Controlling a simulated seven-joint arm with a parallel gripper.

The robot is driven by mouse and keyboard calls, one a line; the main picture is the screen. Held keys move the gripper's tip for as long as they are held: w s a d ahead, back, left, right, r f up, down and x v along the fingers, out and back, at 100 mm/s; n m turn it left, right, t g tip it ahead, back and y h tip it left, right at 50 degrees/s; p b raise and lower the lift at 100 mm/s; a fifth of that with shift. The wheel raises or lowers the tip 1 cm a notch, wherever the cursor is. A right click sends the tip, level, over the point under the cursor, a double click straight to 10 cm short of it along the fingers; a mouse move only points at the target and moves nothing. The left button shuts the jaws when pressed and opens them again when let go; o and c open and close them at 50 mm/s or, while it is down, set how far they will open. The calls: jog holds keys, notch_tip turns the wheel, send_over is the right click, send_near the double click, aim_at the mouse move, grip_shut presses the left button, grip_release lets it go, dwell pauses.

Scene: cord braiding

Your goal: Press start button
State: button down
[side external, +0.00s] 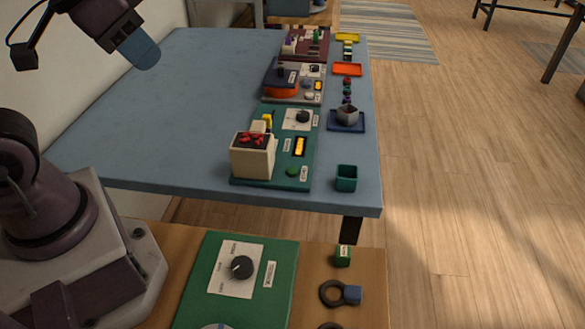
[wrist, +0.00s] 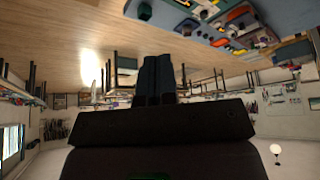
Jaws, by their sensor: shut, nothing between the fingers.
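A green control panel (side external: 272,150) lies near the front edge of the blue table. A small round green button (side external: 292,171) sits at its front right beside a white label too small to read. The panel also has a dial (side external: 302,117), a lit yellow display (side external: 300,146) and a cream box with red pieces on top (side external: 253,156). My gripper (wrist: 160,60) shows in the wrist view with its dark fingers shut and nothing between them. It points out across the room, well away from the panels.
Another green panel with a dial (side external: 240,270) lies on the wooden bench in front.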

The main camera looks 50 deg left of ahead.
jog(key=m+y, duration=0.8)
jog(key=m, duration=0.8)
send_over(290, 171)
jog(key=shift+f, duration=11.1)
jog(key=shift+f+g, duration=0.1)
jog(key=shift+g, duration=0.2)
jog(key=shift+f, duration=4.3)
